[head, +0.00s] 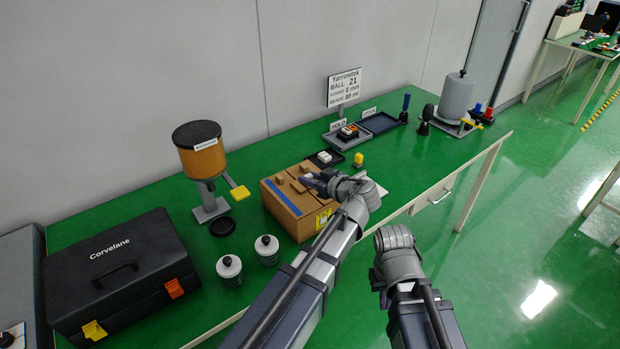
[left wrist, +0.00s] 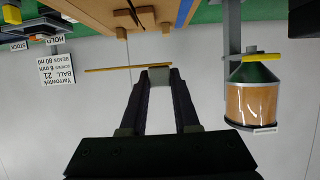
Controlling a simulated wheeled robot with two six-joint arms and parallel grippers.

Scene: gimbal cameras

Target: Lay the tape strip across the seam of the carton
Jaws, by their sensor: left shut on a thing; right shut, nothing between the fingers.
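The brown carton (head: 300,219) stands on the green bench, with a blue band (head: 286,198) along its top and small tan pieces on it. It also shows in the left wrist view (left wrist: 120,13). My left gripper (head: 316,181) is above the carton's top. In the left wrist view its fingers (left wrist: 158,76) are shut on a grey block joined to a thin tan strip (left wrist: 125,68), seen edge-on, apart from the carton. I take this to be the tape strip. My right gripper (head: 380,288) is low at the bench's front, mostly hidden by its own wrist.
A black case (head: 120,270) and two white jars (head: 229,268) stand left of the carton. An orange-bodied dispenser (head: 201,155) is behind left. Trays (head: 380,122), a sign (head: 345,88) and a grey tank (head: 457,97) stand to the right.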

